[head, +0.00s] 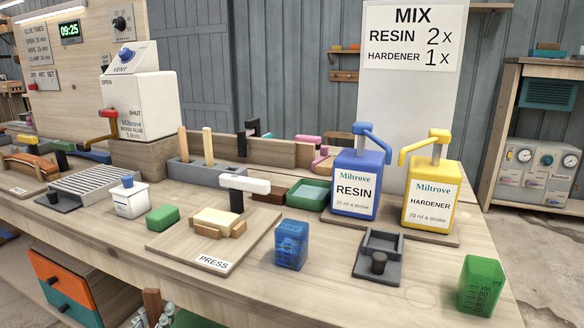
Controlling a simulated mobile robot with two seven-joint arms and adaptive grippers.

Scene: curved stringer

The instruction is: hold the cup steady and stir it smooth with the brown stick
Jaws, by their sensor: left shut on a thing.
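A blue see-through measuring cup (291,246) stands upright at the front middle of the bench. A green see-through measuring cup (480,287) with a printed scale stands at the front right edge. My left gripper (152,308) is low at the bottom edge, in front of the bench and left of both cups, touching neither. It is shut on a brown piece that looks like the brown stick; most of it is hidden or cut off. Two pale sticks (208,146) stand in a grey holder (206,176). My right gripper is not in view.
The blue resin pump (357,190) and yellow hardener pump (429,196) stand behind the cups. A dark grey tray (380,258) sits between the cups. The press board (190,245) lies left of the blue cup. Bare bench lies between the tray and green cup.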

